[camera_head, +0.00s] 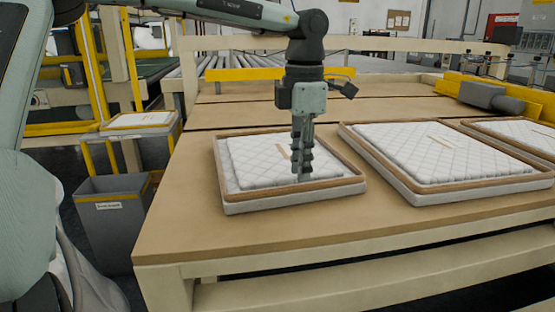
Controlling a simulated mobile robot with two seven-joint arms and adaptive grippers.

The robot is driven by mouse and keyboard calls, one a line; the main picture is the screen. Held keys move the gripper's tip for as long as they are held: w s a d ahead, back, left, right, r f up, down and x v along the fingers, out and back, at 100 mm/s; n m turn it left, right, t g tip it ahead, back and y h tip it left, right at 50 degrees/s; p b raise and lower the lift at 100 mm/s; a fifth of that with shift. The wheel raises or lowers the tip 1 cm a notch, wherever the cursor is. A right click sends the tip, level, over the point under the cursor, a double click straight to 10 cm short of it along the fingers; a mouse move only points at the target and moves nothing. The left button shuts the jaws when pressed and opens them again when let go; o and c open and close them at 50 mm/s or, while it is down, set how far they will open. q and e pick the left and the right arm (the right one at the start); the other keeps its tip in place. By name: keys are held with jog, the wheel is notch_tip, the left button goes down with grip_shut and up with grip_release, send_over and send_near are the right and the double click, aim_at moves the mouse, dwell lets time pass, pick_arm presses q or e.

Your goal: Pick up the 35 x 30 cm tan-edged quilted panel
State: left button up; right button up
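Several white quilted panels with tan edges are in view; no size can be read on them. The smallest on the table, the left quilted panel (255,165), lies flat in a shallow tray-like surround with a tan rim and grey-white sides. A larger quilted panel (440,155) lies to its right. Another quilted panel (520,132) is cut off at the right edge. My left gripper (303,178) points straight down over the right near part of the left panel, its fingertips near the tan rim. Its fingers overlap in this view, so opening and contact are unclear. My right gripper is not seen.
The wooden table (210,240) has bare room in front of and behind the panels. A grey bin (112,215) stands left of it, below a small stand with another panel (140,119).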

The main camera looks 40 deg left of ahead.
aim_at(301, 184)
pick_arm(q)
notch_tip(301, 184, down, 3)
jog(key=shift+w+f, duration=0.1)
jog(key=shift+c, duration=0.3)
grip_shut()
notch_tip(301, 184, up, 10)
dwell(0.5)
dwell(0.6)
